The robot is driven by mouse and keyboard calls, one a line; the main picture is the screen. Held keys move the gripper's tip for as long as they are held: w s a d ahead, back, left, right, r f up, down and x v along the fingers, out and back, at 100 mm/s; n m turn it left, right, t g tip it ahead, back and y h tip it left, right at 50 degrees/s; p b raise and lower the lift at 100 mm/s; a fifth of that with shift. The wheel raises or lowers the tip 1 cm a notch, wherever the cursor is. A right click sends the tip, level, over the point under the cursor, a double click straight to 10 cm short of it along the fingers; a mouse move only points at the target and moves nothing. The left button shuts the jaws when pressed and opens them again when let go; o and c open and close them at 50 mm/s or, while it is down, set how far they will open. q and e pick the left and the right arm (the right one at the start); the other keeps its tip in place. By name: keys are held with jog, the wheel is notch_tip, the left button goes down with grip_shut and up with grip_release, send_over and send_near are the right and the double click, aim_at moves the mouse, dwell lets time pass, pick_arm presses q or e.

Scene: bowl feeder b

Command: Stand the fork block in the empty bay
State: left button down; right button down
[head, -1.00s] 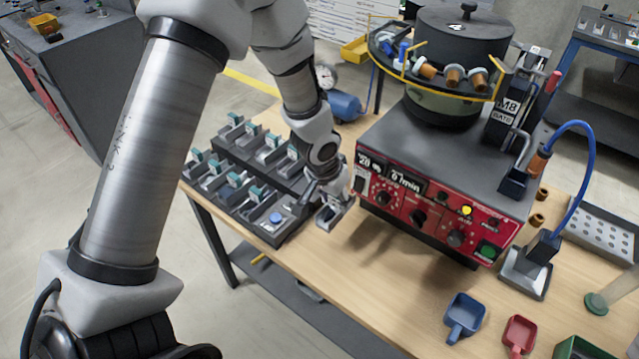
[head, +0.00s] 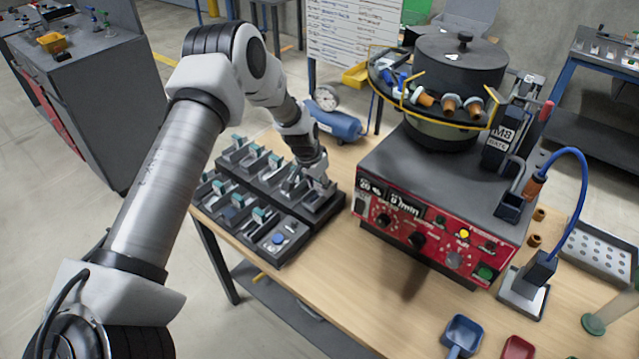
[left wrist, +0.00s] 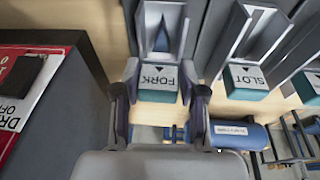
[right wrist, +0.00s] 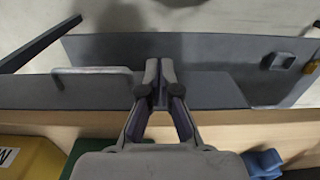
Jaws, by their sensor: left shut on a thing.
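The fork block (left wrist: 159,77), a grey forked channel on a teal base with a FORK label, sits between the fingers of my left gripper (left wrist: 160,92) in the left wrist view. My left gripper is shut on it. In the head view my left gripper (head: 318,186) is at the right end of the rack's back row (head: 331,206). Gripper and rack hide most of the block and the bay there, so I cannot tell whether the block touches the bay floor. My right gripper (right wrist: 158,72) is shut and empty, apart from the rack.
The SLOT block (left wrist: 246,78) stands right beside the fork block in the left wrist view. Several labelled blocks fill the rack's other bays. The red-fronted feeder (head: 430,235) is close on the right. A blue cylinder (head: 335,122) lies behind. Bare tabletop (head: 370,300) is in front.

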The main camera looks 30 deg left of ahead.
aim_at(311, 194)
pick_arm(q)
jog(key=shift+f, duration=0.45)
jog(key=c, duration=0.7)
grip_release()
jog(key=shift+o, duration=0.2)
jog(key=shift+r, duration=0.25)
jog(key=v, duration=1.1)
jog(key=shift+r, duration=0.4)
